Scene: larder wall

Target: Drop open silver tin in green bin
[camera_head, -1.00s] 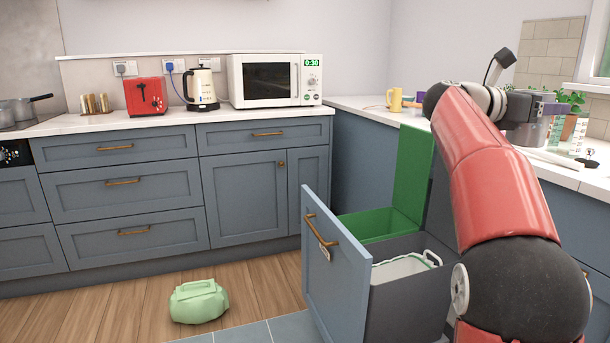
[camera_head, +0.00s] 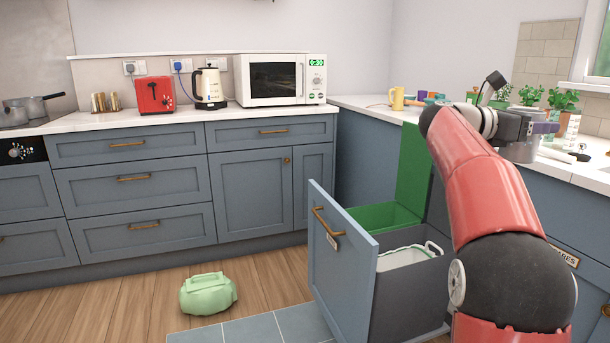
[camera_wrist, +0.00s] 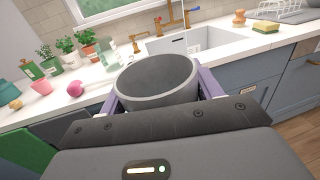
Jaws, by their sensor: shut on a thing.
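The silver tin (camera_wrist: 157,78) is held between the purple fingers of my gripper (camera_wrist: 158,90), its round rim and dark grey inside facing the wrist camera. In the head view the tin (camera_head: 521,151) hangs under my gripper (camera_head: 540,128), at the right over the counter area. My gripper is shut on it. The green bin (camera_head: 384,214) sits in the pulled-out drawer, left of my arm, with its green lid (camera_head: 412,165) standing upright behind it. My gripper is to the right of and above the bin. The bin's bottom is hidden.
A grey bin with a white liner (camera_head: 405,257) sits in front of the green one, behind the drawer front (camera_head: 340,265). A pale green bag (camera_head: 207,294) lies on the floor. Potted plants (camera_wrist: 67,47), a pink ball (camera_wrist: 75,89) and a sink (camera_wrist: 195,43) line the right counter.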

